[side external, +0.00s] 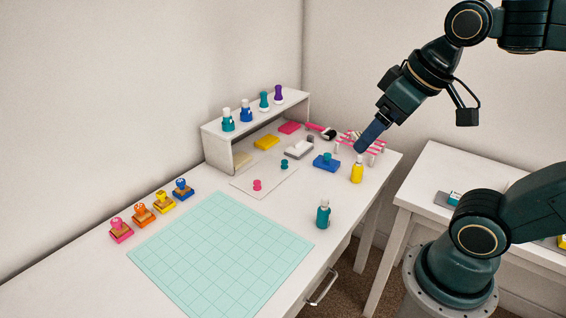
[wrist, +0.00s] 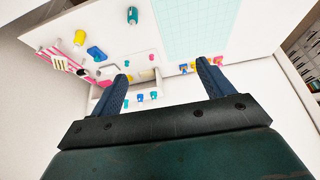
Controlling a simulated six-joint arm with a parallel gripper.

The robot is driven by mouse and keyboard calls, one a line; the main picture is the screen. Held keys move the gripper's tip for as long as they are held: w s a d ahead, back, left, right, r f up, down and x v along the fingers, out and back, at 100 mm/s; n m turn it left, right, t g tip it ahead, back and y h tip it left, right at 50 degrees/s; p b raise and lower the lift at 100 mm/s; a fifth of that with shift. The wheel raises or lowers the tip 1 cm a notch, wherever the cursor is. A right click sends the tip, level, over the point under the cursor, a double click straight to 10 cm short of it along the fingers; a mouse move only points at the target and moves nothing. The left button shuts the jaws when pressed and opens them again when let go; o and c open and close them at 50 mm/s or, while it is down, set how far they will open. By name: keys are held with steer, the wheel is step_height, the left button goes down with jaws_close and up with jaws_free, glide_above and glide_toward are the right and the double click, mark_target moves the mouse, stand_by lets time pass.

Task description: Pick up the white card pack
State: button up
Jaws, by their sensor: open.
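No object is plainly readable as the white card pack. A small white-and-grey block (side external: 299,148) lies on the desk in front of the low shelf, and a white-grey block also shows in the wrist view (wrist: 108,71); I cannot tell whether it is the pack.
A white shelf (side external: 214,135) holds several bottles on top and coloured pads below. A blue pad (side external: 326,163), teal bottle (side external: 323,214) and pink-striped rack (side external: 361,141) stand nearby. A green mat (side external: 215,255) lies left. A side table (side external: 425,178) holds a teal-and-white item (side external: 454,198).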

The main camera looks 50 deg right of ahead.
steer(key=w+d+r+m+g+h, duration=0.1)
steer(key=w+d+r+m+g, duration=0.3)
steer(key=w+d, duration=1.25)
steer(key=w+d+f+m, duration=0.1)
steer(key=w+d+f, duration=0.1)
steer(key=w+d, duration=0.35)
steer(key=w+d+f+m, duration=0.1)
steer(key=w+d+f, duration=0.15)
steer(key=d, duration=0.55)
steer(key=s+d+f+m, duration=0.1)
steer(key=s+d+f, duration=0.1)
steer(key=d+f, duration=0.6)
steer(key=s+d+f+m+g+y, duration=0.1)
steer(key=s+d+f, duration=0.1)
steer(key=d+f, duration=0.7)
steer(key=d, duration=0.4)
steer(key=shift+s+d+m, duration=0.15)
steer(key=shift+s+m, duration=0.1)
steer(key=shift+m, duration=0.05)
steer(key=shift+f, duration=4.25)
